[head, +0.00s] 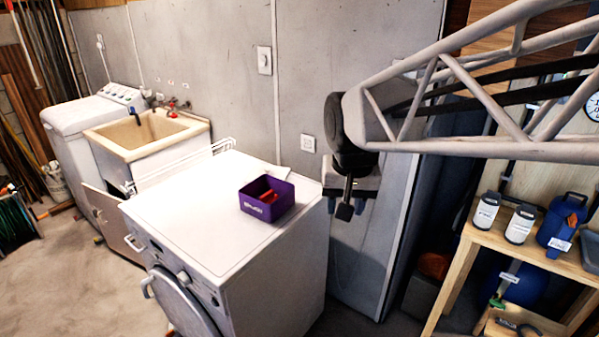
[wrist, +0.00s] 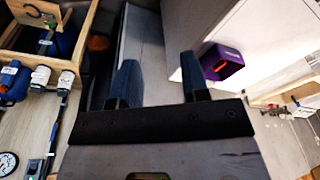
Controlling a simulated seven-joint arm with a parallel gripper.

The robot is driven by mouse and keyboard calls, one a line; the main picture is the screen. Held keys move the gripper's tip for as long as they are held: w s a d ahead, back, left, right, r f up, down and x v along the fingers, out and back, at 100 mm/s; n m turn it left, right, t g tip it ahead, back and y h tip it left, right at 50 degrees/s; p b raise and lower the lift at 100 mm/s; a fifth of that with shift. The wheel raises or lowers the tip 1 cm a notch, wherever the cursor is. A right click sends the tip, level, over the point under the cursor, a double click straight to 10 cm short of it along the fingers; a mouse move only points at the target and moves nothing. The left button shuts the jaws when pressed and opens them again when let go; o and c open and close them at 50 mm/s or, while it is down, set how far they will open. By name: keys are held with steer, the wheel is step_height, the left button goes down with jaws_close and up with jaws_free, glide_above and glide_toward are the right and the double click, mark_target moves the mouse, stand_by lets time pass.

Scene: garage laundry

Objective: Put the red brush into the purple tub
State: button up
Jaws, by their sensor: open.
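The purple tub (head: 257,208) stands upright on top of the white washing machine, near its back right corner. A red item that looks like the red brush (head: 268,196) lies inside it, partly hidden by the tub's walls. My gripper (head: 346,205) is in the air to the right of the tub, beyond the machine's edge and apart from it. Its fingers are spread and nothing is between them. In the wrist view, my gripper (wrist: 159,80) points past the machine, with the tub (wrist: 209,60) off to the right and a bit of red (wrist: 221,67) in it.
The washing machine (head: 190,215) has a mostly bare top, with a small pale item beside the tub. A sink (head: 145,133) stands behind it. A wooden shelf (head: 500,245) at the right holds white canisters (head: 486,210) and a blue container (head: 562,222). A grey wall stands behind.

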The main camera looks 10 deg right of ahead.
steer(key=s+d+f+n, duration=0.1)
steer(key=s+f, duration=0.1)
steer(key=s, duration=0.5)
steer(key=s+f+n, duration=0.1)
steer(key=s+f, duration=0.1)
steer(key=s, duration=0.5)
steer(key=shift+s+d+t, duration=0.25)
steer(key=shift+d+t, duration=0.05)
steer(key=shift+d, duration=0.1)
